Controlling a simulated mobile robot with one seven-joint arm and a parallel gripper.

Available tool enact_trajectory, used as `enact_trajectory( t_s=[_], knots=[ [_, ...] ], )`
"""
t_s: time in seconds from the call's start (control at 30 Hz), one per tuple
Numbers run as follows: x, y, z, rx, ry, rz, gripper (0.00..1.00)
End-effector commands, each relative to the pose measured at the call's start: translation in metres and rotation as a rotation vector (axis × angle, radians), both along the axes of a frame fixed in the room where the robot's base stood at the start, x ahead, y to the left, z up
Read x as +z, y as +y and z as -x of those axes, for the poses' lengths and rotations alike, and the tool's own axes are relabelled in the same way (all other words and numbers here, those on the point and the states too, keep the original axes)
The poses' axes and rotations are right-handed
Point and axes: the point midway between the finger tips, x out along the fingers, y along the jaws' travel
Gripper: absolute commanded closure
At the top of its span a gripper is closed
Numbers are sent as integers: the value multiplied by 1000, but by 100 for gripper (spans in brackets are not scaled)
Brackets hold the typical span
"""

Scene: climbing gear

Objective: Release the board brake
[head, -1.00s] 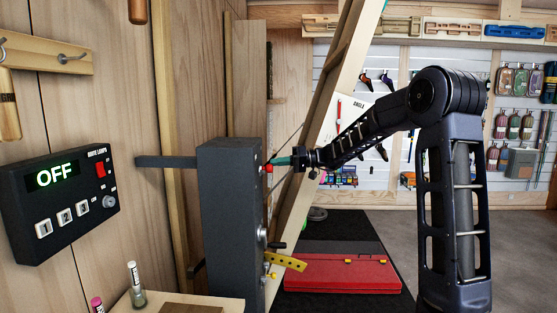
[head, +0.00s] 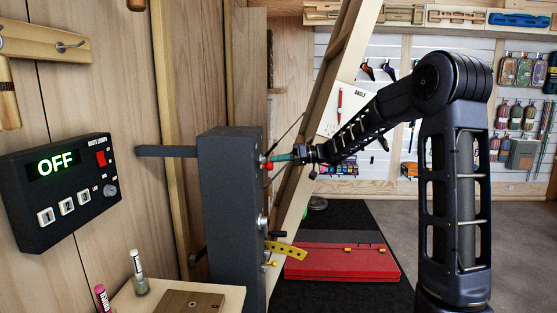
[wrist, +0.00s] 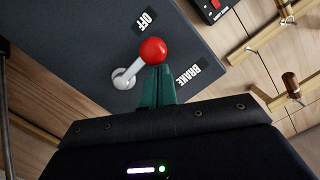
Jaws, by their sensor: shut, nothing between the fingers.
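The board brake is a short grey lever (wrist: 124,78) with a red ball knob (wrist: 153,50) on a dark grey box (head: 228,185). In the wrist view the lever leans from its pivot toward the upper right, the knob lying between an OFF label (wrist: 146,19) and a BRAKE label (wrist: 188,74). My gripper (wrist: 155,70) is shut and empty. Its green fingertips are right against or just beside the knob; the picture does not settle contact. In the head view the red knob (head: 267,166) shows below the fingertips (head: 274,158).
A control panel (head: 60,190) reading OFF hangs on the wooden wall at left. Lower on the box a yellow perforated strip (head: 286,250) sticks out. A leaning board (head: 318,120) stands behind my gripper.

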Motion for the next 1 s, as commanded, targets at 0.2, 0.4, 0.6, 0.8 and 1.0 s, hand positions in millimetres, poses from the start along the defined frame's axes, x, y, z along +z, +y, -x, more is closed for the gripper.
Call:
enact_trajectory(
  t_s=[0.2,0.4,0.6,0.8,1.0],
  knots=[
    [0,0,0,0,1,0,100],
    [1,-7,-1,-1,0,1,100],
    [5,-37,-3,-2,0,0,100],
    [9,-72,-5,-2,1,0,100],
    [12,-93,-6,-1,1,1,100]
  ],
)
